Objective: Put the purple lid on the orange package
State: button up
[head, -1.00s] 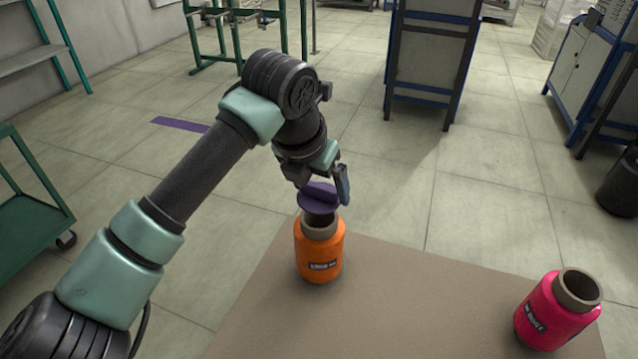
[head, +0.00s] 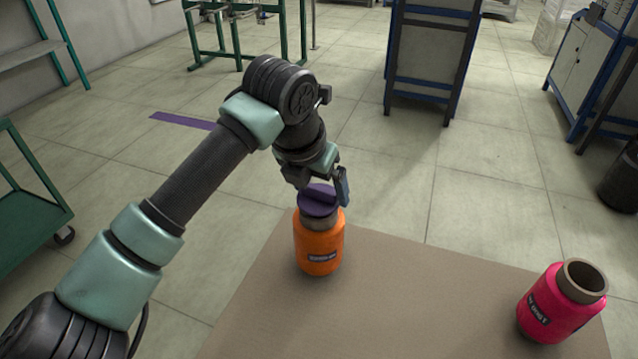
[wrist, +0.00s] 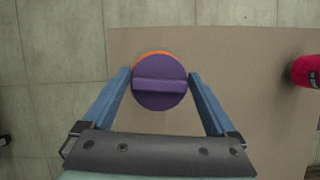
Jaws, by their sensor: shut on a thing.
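The purple lid (head: 317,203) is a round disc with a raised bar across its top. My gripper (head: 322,192) is shut on it from above; in the wrist view the blue fingers flank the lid (wrist: 160,96) on both sides. The orange package (head: 318,250) stands upright on the brown table, with a brown neck at its top. The lid is over the neck and hides the opening; I cannot tell whether it rests fully on it. In the wrist view a sliver of orange (wrist: 152,53) shows past the lid's upper edge.
A pink package (head: 560,308) with an open brown neck stands at the table's right; its edge shows in the wrist view (wrist: 306,71). The brown table (head: 420,300) is bare between the two. A green cart (head: 30,220) stands at left, blue-framed cabinets (head: 430,60) behind.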

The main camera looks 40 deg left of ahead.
jog(key=shift+f+b, duration=0.4)
jog(key=shift+f, duration=0.4)
jog(key=o, duration=1)
jog(key=shift+c, duration=0.2)
jog(key=shift+r, duration=0.1)
